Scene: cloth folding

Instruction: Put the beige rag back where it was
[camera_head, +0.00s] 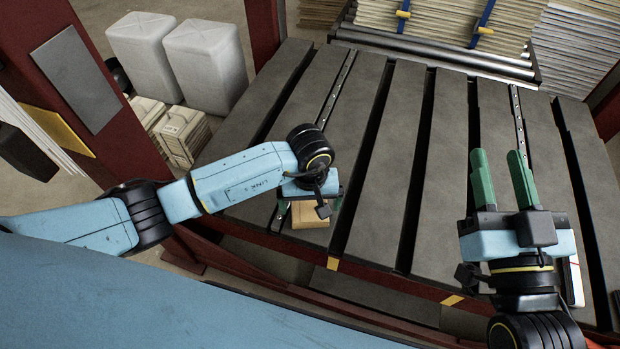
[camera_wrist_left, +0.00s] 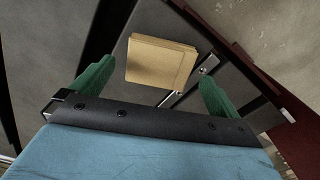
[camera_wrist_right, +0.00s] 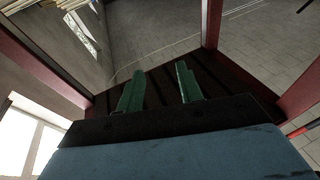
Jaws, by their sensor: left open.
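The beige rag (camera_head: 312,216) lies folded flat on the slatted grey table, near its front left edge. In the head view my left wrist hides part of it. In the left wrist view the folded rag (camera_wrist_left: 160,62) shows whole, between and beyond the fingertips of my left gripper (camera_wrist_left: 155,82). That gripper is open, empty and apart from the rag, above it. My right gripper (camera_head: 502,160) is over the right part of the table, fingers pointing to the far side. Its green fingers also show in the right wrist view (camera_wrist_right: 160,84), open with nothing between them.
The table (camera_head: 395,150) has dark gaps between its slats and metal strips. Its middle is clear. Rollers (camera_head: 440,55) and strapped stacked sheets (camera_head: 450,15) are at the back. White containers (camera_head: 205,62) and a red post (camera_head: 265,30) stand beyond the left side.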

